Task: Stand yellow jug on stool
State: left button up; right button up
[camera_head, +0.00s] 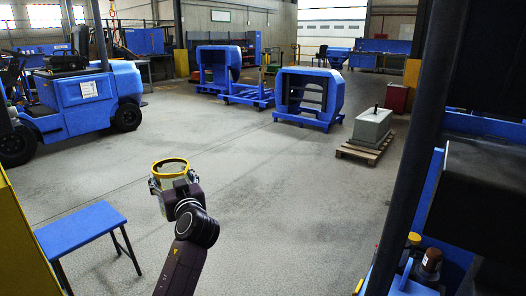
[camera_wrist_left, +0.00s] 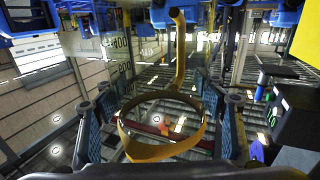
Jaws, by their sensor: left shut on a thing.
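The yellow jug (camera_head: 168,166) has a yellow rim and a clear-looking body. My left gripper (camera_head: 173,182) is shut around it and holds it up over open floor, right of the stool. In the left wrist view the jug's yellow rim (camera_wrist_left: 163,153) and upright yellow handle show between the two fingers of my left gripper (camera_wrist_left: 161,122). The stool (camera_head: 82,228) has a flat blue top and dark legs. It stands at lower left in the head view, apart from the jug, and its top is bare. My right gripper is not in view.
A yellow post (camera_head: 22,240) stands close left of the stool. A blue forklift (camera_head: 85,90) is at back left. Blue frames (camera_head: 310,95) and a grey block (camera_head: 372,126) on a pallet stand farther back. The mid-floor is clear.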

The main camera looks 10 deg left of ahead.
aim_at(82, 221)
jog(key=i+j+u, duration=0.15)
jog(key=i+j, duration=0.25)
jog(key=j, duration=0.15)
jog(key=i+j+u, duration=0.1)
jog(key=i+j, duration=0.3)
jog(key=j, duration=0.1)
